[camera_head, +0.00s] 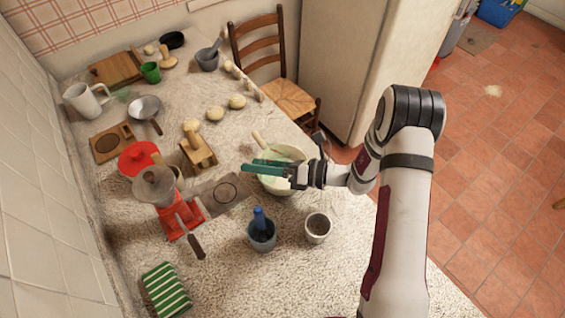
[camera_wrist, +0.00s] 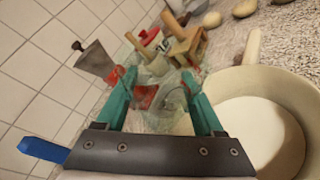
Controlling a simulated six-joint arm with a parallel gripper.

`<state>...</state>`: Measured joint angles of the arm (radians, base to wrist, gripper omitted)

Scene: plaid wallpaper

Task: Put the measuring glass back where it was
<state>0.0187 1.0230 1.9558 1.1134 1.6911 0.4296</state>
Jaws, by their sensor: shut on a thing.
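The measuring glass (camera_wrist: 168,112) is clear and faintly green. In the wrist view it sits between the teal fingers of my gripper (camera_wrist: 160,88), which is shut on it. In the head view my gripper (camera_head: 250,167) is over the left part of a cream bowl (camera_head: 298,185) with white contents; the glass is hard to make out there. A dark flat board with a ring outline (camera_head: 225,192) lies on the counter just left of my gripper. Another wooden board with a dark round mark (camera_head: 111,143) lies farther left.
A red grinder (camera_head: 178,215) stands left of the ring-marked board. A grey pot with a blue-handled tool (camera_head: 262,236) and a small cup (camera_head: 318,228) stand in front of the bowl. A wooden press (camera_head: 198,153) stands behind the board.

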